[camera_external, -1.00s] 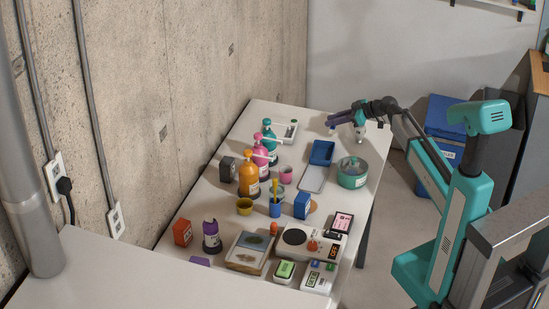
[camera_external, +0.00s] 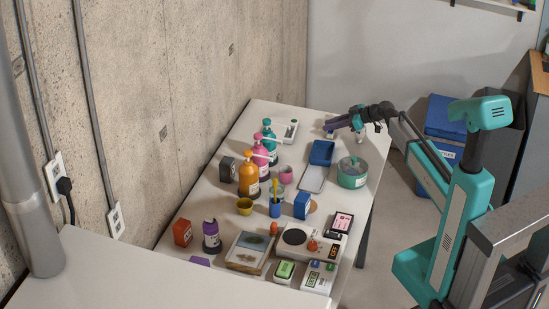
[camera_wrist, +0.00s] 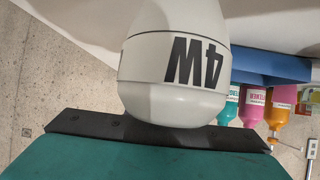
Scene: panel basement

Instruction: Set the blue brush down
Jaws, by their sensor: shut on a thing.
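The wrist view is largely filled by a white rounded body with black lettering and a teal surface, and neither fingertips nor brush can be made out clearly there.
A blue tray (camera_external: 321,152) and a teal pot (camera_external: 352,172) stand nearest my gripper. Teal (camera_external: 269,141), pink (camera_external: 261,156) and orange (camera_external: 248,174) pump bottles stand along the wall side. A scale (camera_external: 296,238) is at the near end.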

